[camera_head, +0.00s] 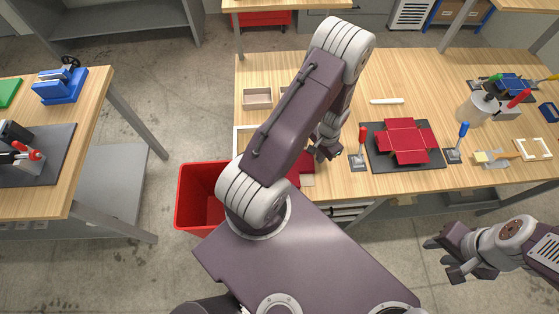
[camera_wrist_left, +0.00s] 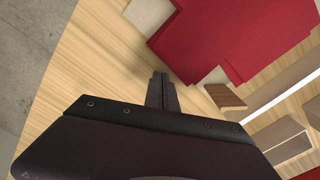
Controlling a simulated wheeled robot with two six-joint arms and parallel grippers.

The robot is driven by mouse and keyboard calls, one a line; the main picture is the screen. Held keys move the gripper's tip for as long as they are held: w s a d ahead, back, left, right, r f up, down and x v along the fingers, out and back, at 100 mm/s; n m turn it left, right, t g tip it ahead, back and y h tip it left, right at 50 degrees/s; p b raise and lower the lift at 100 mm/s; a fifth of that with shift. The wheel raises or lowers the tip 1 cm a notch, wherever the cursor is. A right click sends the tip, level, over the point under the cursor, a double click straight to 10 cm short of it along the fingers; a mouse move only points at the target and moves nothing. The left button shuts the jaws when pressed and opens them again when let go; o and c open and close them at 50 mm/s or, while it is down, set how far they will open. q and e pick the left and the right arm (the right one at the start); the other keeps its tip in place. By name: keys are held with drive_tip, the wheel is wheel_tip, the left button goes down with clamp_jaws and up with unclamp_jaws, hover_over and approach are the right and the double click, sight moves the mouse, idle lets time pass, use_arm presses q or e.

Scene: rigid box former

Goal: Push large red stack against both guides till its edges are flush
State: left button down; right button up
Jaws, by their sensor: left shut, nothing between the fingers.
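The large red stack (camera_wrist_left: 235,38) fills the upper right of the left wrist view, a flat red shape with stepped edges. In the head view only a small part of the red stack (camera_head: 305,165) shows, as my left arm covers the rest. My left gripper (camera_wrist_left: 163,88) is shut and empty, its fingertips just off the stack's near edge; I cannot tell if they touch. A pale block (camera_wrist_left: 150,13) and a brown wooden block (camera_wrist_left: 225,95) lie by the stack's edges; I cannot tell which are guides. My right gripper (camera_head: 442,259) is open and empty, off the table.
A red unfolded box blank (camera_head: 404,140) lies on a dark mat between red-handled and blue-handled clamps. A red bin (camera_head: 196,195) stands on the floor left of the table. A beige tray (camera_head: 257,98) and a white stick (camera_head: 386,101) lie farther back, with bare wood around.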

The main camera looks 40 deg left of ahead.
sight(307, 160)
use_arm(q)
drive_tip(key=shift+s+a, duration=0.1)
drive_tip(key=shift+s, duration=0.05)
drive_tip(key=shift+s+a, duration=1.5)
drive_tip(key=shift+s, duration=0.25)
drive_tip(key=shift+r, duration=0.1)
wheel_tip(307, 160, up, 9)
drive_tip(key=w+p, duration=0.1)
drive_tip(key=p, duration=0.7)
drive_tip(key=shift+d, duration=0.4)
